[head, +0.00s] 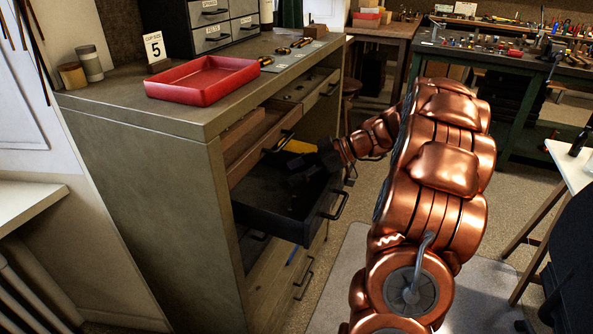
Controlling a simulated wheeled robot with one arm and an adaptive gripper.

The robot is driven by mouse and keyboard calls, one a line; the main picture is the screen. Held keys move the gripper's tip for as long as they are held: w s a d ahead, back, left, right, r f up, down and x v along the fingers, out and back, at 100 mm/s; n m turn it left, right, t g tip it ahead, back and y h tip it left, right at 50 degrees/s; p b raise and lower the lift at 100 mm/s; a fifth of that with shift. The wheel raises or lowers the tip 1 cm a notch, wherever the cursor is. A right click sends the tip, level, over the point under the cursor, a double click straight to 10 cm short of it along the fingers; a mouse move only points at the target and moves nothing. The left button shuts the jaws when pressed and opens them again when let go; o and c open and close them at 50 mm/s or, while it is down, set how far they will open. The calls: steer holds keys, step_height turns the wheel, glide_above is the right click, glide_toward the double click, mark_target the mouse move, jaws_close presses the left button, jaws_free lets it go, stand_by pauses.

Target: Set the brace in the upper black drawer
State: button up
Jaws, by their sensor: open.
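The upper black drawer (268,221) is pulled out from the front of the grey-green cabinet in the head view. My gripper (307,172) is dark and hovers over or just inside this drawer; its fingers blend with the dark interior. It is open, and I see nothing held in it. I cannot pick out the brace for certain. Small brass-coloured pieces (284,51) lie on the cabinet top, too small to identify. Part of the drawer floor is hidden by my gripper.
A wooden drawer (262,146) stands open just above the black one, with a yellow item (297,146) near its right end. A red tray (203,80) and a number 5 card (155,47) are on the cabinet top. A tool-covered bench (510,47) stands behind right.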

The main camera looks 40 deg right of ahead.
steer(key=shift+s+a+f, duration=0.1)
steer(key=shift+s+f, duration=0.05)
steer(key=shift+f, duration=0.35)
steer(key=shift+s+a+f, duration=0.1)
steer(key=shift+s+f, duration=0.05)
steer(key=shift+f, duration=0.3)
steer(key=r+p, duration=0.1)
steer(key=p, duration=0.1)
steer(key=shift+r+p, duration=0.1)
steer(key=shift+p, duration=0.2)
steer(key=shift+d, duration=0.3)
steer(key=shift+w+r+b+v, duration=0.1)
steer(key=shift+r+b+v, duration=0.1)
steer(key=shift+v, duration=1.8)
steer(key=shift+w+r+b+v, duration=0.15)
steer(key=shift+b+v, duration=0.1)
steer(key=shift+v, duration=1.75)
steer(key=shift+w+r+b+v, duration=0.1)
steer(key=shift+r+b+v, duration=0.1)
steer(key=shift+v, duration=1.8)
steer(key=shift+a, duration=0.1)
